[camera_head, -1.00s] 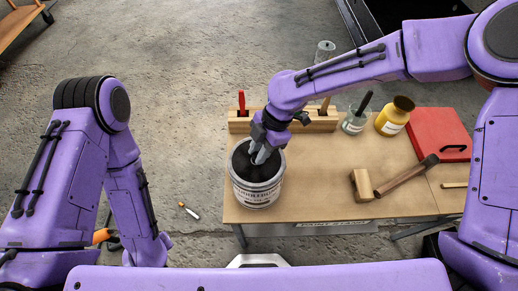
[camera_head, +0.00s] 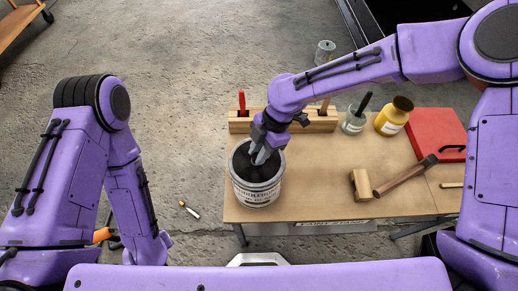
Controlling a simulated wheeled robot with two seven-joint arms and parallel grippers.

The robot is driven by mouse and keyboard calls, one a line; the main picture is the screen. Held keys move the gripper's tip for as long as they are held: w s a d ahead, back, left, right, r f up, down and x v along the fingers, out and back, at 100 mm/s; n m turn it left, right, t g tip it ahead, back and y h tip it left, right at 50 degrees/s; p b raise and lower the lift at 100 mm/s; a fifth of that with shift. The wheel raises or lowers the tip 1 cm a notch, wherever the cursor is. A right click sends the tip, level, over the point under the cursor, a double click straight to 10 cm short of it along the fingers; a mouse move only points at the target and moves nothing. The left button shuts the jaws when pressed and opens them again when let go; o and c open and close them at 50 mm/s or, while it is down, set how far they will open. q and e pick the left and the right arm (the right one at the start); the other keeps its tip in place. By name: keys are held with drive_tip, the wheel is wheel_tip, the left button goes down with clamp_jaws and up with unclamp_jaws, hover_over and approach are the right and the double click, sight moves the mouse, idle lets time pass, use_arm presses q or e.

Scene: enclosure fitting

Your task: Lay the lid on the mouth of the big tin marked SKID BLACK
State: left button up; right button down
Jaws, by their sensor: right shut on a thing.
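The big tin (camera_head: 257,192) is a pale, round can with dark printing, too small to read here. It stands upright at the left end of the workbench. My right gripper (camera_head: 261,156) points down over its mouth, shut on what appears to be the dark lid (camera_head: 242,164). The lid shows as a dark disc at the mouth and is partly hidden by the fingers. I cannot tell whether it touches the rim all round. My left arm is folded at the left, and its gripper is not in view.
The wooden workbench (camera_head: 310,195) holds a rack (camera_head: 317,123) with a red-handled tool, a glass jar (camera_head: 352,123), a yellow jar (camera_head: 391,120), a mallet (camera_head: 361,186) and a red case (camera_head: 435,132). A small brush-like item (camera_head: 189,210) lies on the floor. Bench middle is clear.

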drive_tip(key=shift+c, duration=1.8)
unclamp_jaws()
wheel_tip(320, 180, up, 5)
drive_tip(key=p, duration=0.5)
drive_tip(key=shift+r, duration=0.4)
drive_tip(key=shift+r+p, duration=0.4)
drive_tip(key=shift+r, duration=0.7)
